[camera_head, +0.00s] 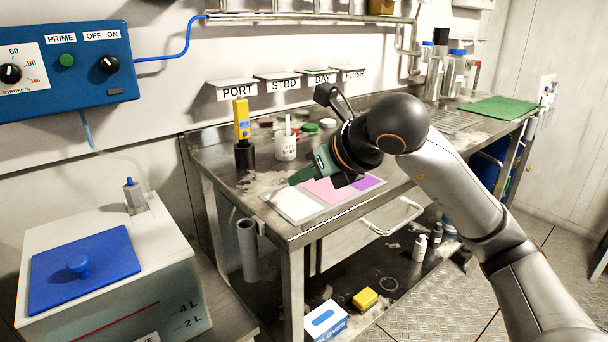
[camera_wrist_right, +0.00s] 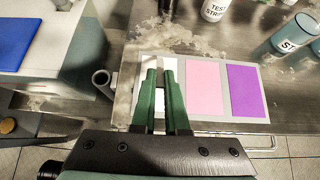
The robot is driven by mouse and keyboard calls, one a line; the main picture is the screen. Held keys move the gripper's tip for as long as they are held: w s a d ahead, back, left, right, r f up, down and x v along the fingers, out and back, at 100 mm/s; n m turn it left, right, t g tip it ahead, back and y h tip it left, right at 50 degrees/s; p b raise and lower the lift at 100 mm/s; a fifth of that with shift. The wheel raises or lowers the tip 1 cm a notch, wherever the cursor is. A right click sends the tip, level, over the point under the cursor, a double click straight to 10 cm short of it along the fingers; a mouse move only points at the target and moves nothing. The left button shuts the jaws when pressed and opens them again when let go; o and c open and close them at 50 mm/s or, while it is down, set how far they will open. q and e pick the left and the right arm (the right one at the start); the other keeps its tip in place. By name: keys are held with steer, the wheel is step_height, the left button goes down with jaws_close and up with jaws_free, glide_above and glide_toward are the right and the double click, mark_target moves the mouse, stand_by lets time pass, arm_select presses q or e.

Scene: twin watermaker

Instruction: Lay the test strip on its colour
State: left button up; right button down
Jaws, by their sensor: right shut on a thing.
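A colour card (camera_head: 322,211) lies flat on the steel bench, with a white patch (camera_head: 295,205), a pink patch (camera_head: 322,191) and a purple patch (camera_head: 369,183). In the wrist view the patches run white, pink (camera_wrist_right: 192,88), purple (camera_wrist_right: 244,92) from left to right. My right gripper (camera_head: 300,179) reaches over the card from the right, its green fingertips above the white patch. In the wrist view the gripper (camera_wrist_right: 160,74) is shut on a thin, pale sliver, seemingly the test strip (camera_wrist_right: 160,77); its shape is mostly hidden. My left gripper is out of view.
A white test-strip cup (camera_head: 286,147) and a yellow meter (camera_head: 242,120) in a black holder stand behind the card. A tank with a blue lid (camera_head: 105,265) stands left. A green mat (camera_head: 498,108) lies on the bench's far right.

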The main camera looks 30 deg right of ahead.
steer(key=c, duration=0.9)
jaws_free()
steer(key=shift+o, duration=0.2)
